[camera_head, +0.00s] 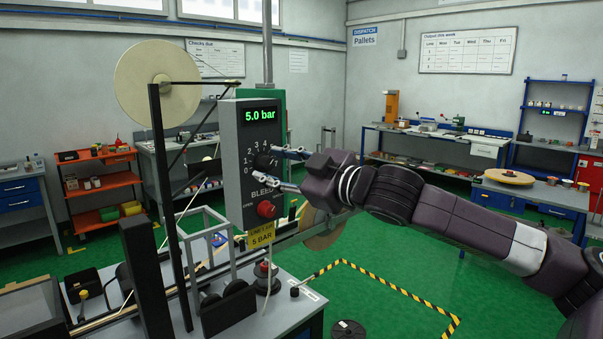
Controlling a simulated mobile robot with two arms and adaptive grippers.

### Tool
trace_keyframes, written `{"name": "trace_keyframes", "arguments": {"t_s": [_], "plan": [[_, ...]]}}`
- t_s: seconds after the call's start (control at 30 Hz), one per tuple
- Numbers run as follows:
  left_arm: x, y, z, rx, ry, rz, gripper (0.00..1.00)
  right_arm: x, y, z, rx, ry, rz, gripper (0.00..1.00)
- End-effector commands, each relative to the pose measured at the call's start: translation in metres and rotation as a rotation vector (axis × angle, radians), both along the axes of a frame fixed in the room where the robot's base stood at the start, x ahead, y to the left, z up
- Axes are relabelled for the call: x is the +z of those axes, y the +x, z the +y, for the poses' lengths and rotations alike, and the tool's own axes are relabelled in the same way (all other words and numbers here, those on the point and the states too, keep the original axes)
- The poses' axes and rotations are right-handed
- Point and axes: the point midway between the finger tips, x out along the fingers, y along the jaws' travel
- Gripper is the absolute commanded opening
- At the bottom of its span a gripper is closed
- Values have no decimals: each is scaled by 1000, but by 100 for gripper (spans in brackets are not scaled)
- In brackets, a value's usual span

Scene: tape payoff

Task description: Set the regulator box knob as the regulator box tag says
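The grey regulator box (241,205) stands upright left of centre. Its green display (260,115) reads 5.0 bar. The dark regulator box knob (264,160) sits below it in a numbered dial and is partly hidden by my gripper. Lower on the face is a red bleed knob (266,209). The yellow regulator box tag (261,236) hangs at the bottom and reads 5 BAR. My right gripper (274,168) reaches in from the right at the knob, its fingers spread apart. I cannot tell whether they touch the knob. My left gripper is out of view.
A large pale reel (157,84) and dark posts stand left of the box. A bench (283,309) with rollers and a small red-topped part (265,268) is below. Green floor with striped tape (395,288) is open at right. A dark spool (347,331) lies on it.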

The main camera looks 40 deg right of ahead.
Motion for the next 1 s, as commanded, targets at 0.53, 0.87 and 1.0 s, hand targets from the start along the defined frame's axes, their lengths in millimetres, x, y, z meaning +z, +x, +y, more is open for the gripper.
{"name": "trace_keyframes", "arguments": {"t_s": [0.53,0.87,1.0], "plan": [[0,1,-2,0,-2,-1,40,2,-51,-10,-6,-2,1,39],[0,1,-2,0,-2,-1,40,1,-100,-17,-7,2,5,39],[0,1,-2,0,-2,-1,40,1,-111,-18,-5,4,5,39]]}}
